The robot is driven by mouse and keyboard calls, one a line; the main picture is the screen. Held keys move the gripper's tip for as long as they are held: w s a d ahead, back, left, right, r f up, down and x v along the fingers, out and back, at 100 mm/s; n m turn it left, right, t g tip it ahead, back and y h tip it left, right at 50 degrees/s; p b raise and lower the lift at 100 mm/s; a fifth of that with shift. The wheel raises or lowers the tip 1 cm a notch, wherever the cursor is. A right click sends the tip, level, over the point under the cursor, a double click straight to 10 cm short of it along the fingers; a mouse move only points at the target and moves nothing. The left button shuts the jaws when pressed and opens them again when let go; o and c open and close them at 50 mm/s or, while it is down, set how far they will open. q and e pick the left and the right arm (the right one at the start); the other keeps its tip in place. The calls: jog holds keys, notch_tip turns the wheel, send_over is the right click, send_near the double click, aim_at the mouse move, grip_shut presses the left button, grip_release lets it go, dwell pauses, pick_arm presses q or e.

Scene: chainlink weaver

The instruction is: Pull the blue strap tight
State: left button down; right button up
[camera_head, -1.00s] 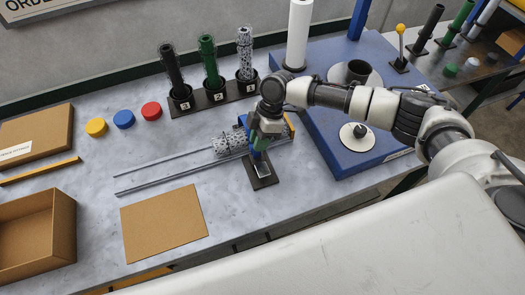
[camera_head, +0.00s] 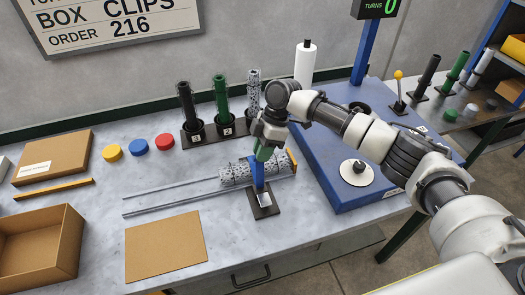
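The blue strap (camera_head: 258,175) stands as a short upright blue band at the front of the grey rails, above a small dark plate (camera_head: 263,203). A speckled grey mesh roll (camera_head: 235,174) lies along the rails behind it. My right gripper (camera_head: 263,154) points down at the strap's upper end, with a green part showing between its grey parts. Strap and gripper overlap here, and the fingertips are too small and hidden to tell whether they hold the strap. My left gripper is not in view.
Two long rails (camera_head: 160,204) run left from the roll. A brown sheet (camera_head: 165,245) lies in front. Yellow, blue and red caps (camera_head: 137,145) and a rack of tubes (camera_head: 207,136) stand behind. A blue machine (camera_head: 335,185) is at right, an open box (camera_head: 40,245) at left.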

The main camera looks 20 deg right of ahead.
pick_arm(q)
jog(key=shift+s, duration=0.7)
pick_arm(e)
jog(key=o, duration=0.4)
jog(key=shift+o, duration=0.2)
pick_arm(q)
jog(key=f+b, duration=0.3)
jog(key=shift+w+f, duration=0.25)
pick_arm(e)
jog(key=v, duration=1.1)
jog(key=shift+f, duration=0.15)
